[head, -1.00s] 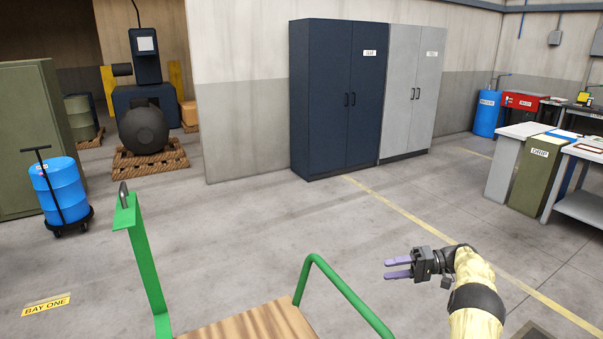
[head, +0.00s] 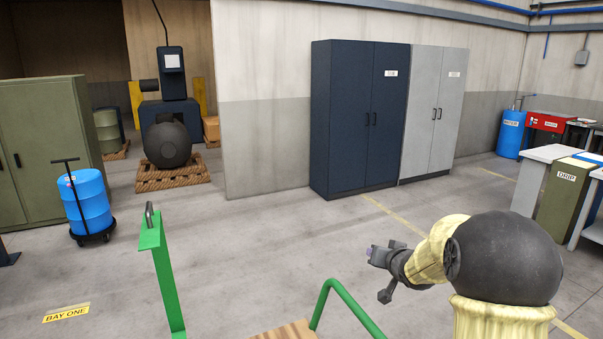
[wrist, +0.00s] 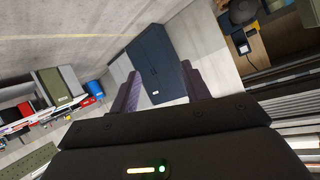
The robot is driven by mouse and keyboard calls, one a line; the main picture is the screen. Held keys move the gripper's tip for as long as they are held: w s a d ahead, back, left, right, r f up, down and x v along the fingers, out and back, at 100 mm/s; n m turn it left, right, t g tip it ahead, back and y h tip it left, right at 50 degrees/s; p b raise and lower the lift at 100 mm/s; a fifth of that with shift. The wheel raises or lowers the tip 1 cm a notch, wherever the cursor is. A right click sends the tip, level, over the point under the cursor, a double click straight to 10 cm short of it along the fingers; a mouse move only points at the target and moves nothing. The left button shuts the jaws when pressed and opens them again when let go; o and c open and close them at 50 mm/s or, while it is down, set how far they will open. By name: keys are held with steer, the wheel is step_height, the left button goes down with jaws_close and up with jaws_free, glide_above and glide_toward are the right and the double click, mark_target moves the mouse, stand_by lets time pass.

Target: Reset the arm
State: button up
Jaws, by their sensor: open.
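My gripper (head: 371,254) is raised at the lower right of the head view, at the end of my yellow-sleeved arm.
A green-framed cart (head: 165,275) with a wooden deck stands close in front. A blue drum (head: 88,200) on a dolly stands at left by a green cabinet (head: 45,150). The dark cabinet (head: 355,120) and grey cabinet (head: 433,110) stand against the wall. Open floor lies between.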

steer(key=s+a+f+g, duration=0.2)
steer(key=s+g, duration=0.1)
steer(key=s, duration=0.7)
steer(key=s+a+f+n+g, duration=0.1)
steer(key=s+a+f+g, duration=0.1)
steer(key=s, duration=0.9)
steer(key=s+a+f+n+g+h, duration=0.1)
steer(key=s+f+g, duration=0.3)
steer(key=s, duration=0.7)
steer(key=shift+s+a+f+g+p, duration=0.15)
steer(key=shift+a+g+p, duration=0.25)
steer(key=shift+a+p, duration=0.1)
